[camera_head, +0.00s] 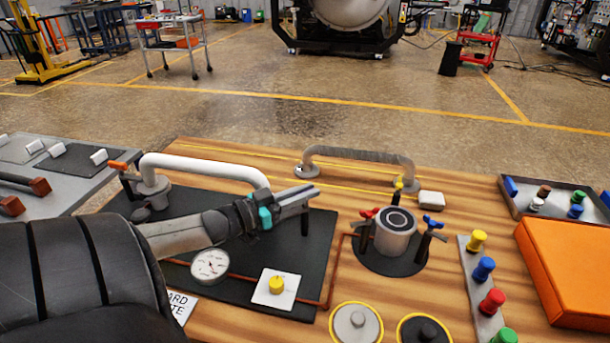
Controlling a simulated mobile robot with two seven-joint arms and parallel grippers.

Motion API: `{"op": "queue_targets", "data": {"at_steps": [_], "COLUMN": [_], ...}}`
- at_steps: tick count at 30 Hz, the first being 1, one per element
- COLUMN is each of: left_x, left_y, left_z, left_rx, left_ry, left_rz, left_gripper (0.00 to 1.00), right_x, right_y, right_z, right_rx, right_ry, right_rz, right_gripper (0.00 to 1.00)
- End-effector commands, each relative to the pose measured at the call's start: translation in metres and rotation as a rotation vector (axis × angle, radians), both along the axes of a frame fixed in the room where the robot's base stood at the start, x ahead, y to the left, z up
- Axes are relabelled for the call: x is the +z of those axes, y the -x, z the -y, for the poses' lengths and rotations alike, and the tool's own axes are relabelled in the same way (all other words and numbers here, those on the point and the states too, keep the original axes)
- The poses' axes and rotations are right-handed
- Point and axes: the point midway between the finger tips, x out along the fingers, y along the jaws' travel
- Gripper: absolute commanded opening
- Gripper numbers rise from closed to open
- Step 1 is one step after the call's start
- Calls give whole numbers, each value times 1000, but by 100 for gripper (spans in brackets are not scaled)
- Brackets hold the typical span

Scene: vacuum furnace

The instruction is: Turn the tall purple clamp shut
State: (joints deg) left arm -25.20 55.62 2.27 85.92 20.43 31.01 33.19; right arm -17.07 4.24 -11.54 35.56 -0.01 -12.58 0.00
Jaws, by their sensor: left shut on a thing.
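My left gripper (306,192) reaches in from the left, over the black plate at the right end of the white bent pipe (205,166). It is shut at the top of a dark upright post (304,223), which I take to be the tall purple clamp. The fingers hide the clamp's handle, and no purple shows. How far the clamp is turned cannot be told. My right gripper is not in view.
An orange-handled clamp (118,166) stands at the pipe's left end. A round pressure gauge (210,264) and a yellow knob (277,284) are in front. A metal cylinder (396,232) with red, yellow and blue clamps stands right. An orange box (565,270) lies far right.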

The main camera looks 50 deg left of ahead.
Motion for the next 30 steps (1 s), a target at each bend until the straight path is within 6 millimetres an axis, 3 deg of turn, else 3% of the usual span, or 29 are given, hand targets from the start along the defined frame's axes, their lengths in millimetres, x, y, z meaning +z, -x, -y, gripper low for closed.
{"op": "queue_targets", "data": {"at_steps": [1,8,20,30], "left_x": [-1,-1,0,0], "left_y": [0,0,7,54], "left_z": [1,1,-1,-12], "left_rx": [-1,0,1,2], "left_ry": [1,0,1,0], "left_rz": [-1,0,-2,-6], "left_gripper": [20,45,46,46], "right_x": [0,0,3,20], "right_y": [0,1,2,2], "right_z": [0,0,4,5], "right_rx": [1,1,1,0], "right_ry": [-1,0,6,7], "right_rz": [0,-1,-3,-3], "right_gripper": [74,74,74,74]}}
